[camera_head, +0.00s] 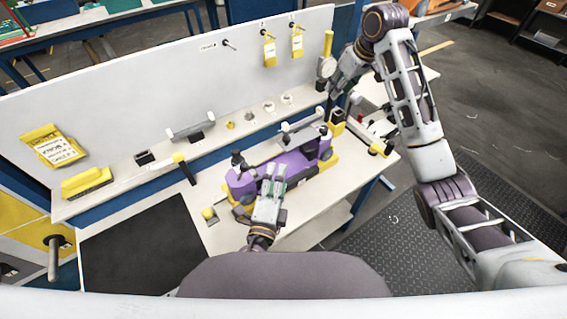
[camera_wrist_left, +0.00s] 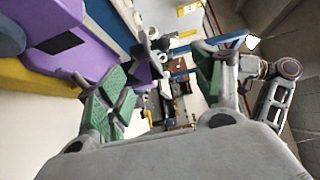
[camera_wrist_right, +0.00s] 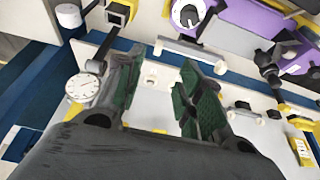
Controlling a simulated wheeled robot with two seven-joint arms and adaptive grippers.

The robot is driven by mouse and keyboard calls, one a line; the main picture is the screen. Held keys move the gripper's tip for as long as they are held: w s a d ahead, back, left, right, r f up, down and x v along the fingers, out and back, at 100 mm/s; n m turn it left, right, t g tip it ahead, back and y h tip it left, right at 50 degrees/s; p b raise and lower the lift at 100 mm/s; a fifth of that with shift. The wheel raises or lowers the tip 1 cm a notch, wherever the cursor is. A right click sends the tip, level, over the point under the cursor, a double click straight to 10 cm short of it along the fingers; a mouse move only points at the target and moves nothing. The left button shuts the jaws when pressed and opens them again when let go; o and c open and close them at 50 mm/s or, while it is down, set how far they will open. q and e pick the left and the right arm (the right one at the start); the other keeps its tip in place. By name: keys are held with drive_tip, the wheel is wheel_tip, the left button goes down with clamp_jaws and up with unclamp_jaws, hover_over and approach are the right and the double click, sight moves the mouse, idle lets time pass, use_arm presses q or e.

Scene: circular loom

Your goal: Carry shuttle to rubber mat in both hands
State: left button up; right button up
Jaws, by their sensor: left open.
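The shuttle (camera_head: 291,163) is a long purple body with black and white fittings, on a yellow base on the bench. Its purple side also shows at the upper left of the left wrist view (camera_wrist_left: 98,42) and at the top of the right wrist view (camera_wrist_right: 240,18). The rubber mat (camera_head: 140,245) is a bare black square at the bench's left front. My left gripper (camera_head: 271,180) is open and empty at the shuttle's near side; contact is unclear. My right gripper (camera_head: 340,82) is open and empty beyond the shuttle's right end, near the back panel.
A dial gauge (camera_wrist_right: 82,88) is close beside a right finger; it also shows in the head view (camera_head: 326,68). A shelf (camera_head: 150,172) with small tools runs along the panel. A yellow-handled tool (camera_head: 184,167) sticks out between mat and shuttle. A yellow-topped knob (camera_head: 209,214) stands nearby.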

sight(286, 143)
use_arm(q)
drive_tip(key=w, duration=0.2)
drive_tip(key=shift+w+d, duration=0.2)
drive_tip(key=shift+w, duration=0.1)
drive_tip(key=shift+w+d, duration=0.4)
drive_tip(key=shift+w, duration=1.45)
drive_tip(key=shift+w+d, duration=0.35)
drive_tip(key=shift+w, duration=1.5)
drive_tip(key=shift+w+d, duration=0.4)
drive_tip(key=shift+w, duration=1.45)
use_arm(e)
drive_tip(key=shift+x, duration=7)
drive_tip(key=shift+d, duration=0.1)
use_arm(q)
drive_tip(key=c, duration=0.8)
use_arm(e)
drive_tip(key=c, duration=0.7)
use_arm(q)
clamp_jaws()
use_arm(e)
clamp_jaws()
drive_tip(key=shift+w, duration=0.1)
